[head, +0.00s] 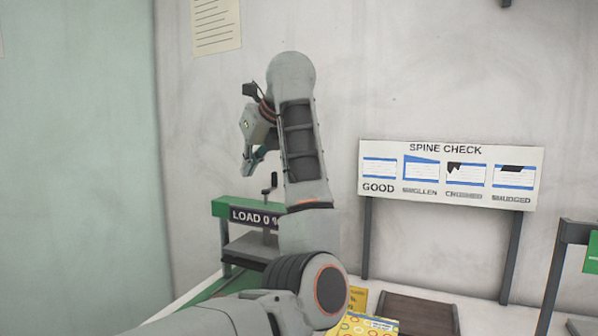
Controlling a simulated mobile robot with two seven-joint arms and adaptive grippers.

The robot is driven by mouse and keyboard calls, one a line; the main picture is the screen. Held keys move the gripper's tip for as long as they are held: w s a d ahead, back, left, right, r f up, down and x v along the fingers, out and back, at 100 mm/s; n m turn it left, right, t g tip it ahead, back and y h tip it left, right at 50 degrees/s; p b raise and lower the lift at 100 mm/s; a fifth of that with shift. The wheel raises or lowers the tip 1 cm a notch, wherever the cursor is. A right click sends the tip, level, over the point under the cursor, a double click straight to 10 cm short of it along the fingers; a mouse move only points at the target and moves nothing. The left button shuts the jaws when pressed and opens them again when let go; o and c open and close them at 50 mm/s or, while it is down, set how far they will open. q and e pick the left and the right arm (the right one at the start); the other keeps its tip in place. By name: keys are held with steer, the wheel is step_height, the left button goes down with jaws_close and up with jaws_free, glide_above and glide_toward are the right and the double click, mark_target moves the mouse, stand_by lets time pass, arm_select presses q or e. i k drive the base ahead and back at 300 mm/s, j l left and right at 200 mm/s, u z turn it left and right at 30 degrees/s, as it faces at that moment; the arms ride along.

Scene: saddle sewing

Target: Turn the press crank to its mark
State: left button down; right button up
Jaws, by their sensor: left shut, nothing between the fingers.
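The press (232,208) stands at the lower middle, with a green top beam and a dark label reading "LOAD 0 %". Its small dark crank (268,190) rises above the beam, with an upright handle. The crank's mark cannot be made out. My left arm reaches up in front of the press and hides its right part. My left gripper (249,167) is shut and empty, pointing downward above the press. It appears higher than the crank handle and a little to its left, apart from it in the picture. My right gripper is out of view.
A "SPINE CHECK" board (450,174) stands on dark posts to the right. A brown board (420,312) and yellow patterned sheets (362,324) lie on the white table below. A dark stand (560,262) is at the far right. The wall is close behind.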

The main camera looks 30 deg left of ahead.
mark_target(274, 174)
steer(key=i, duration=0.75)
steer(key=i+j, duration=0.15)
steer(key=j, duration=0.15)
steer(key=u, duration=0.05)
